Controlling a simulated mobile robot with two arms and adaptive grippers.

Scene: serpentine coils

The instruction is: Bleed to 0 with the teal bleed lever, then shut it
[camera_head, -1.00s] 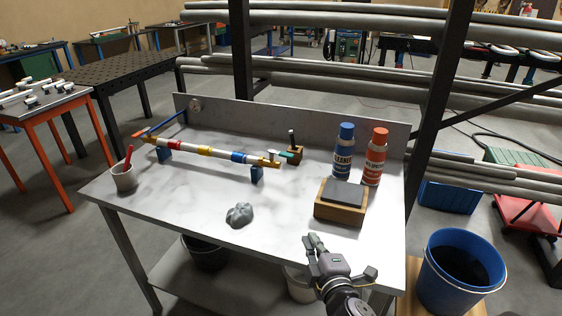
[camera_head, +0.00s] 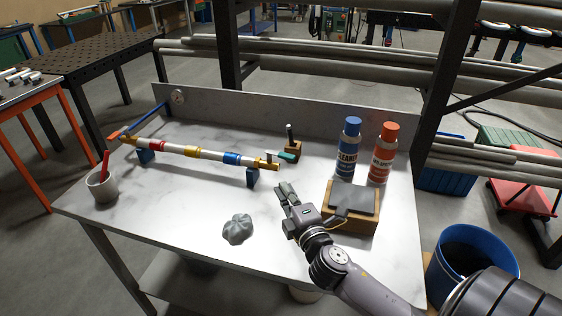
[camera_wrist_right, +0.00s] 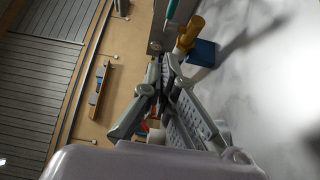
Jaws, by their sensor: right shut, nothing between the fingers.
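The teal bleed lever (camera_head: 288,156) shows beside the brass right end (camera_head: 266,162) of the banded pipe. Its teal part shows at the top of the right wrist view (camera_wrist_right: 172,10), close to the brass end (camera_wrist_right: 190,35). The pipe (camera_head: 205,154) lies on blue supports. My left gripper is out of view.
A small wooden block with a dark post (camera_head: 292,145) stands behind the lever. A blue can (camera_head: 347,150), a red can (camera_head: 383,155) and a wooden box with a grey top (camera_head: 347,215) stand right. A grey lump (camera_head: 237,229) and a cup (camera_head: 102,186) are left on the table (camera_head: 160,215).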

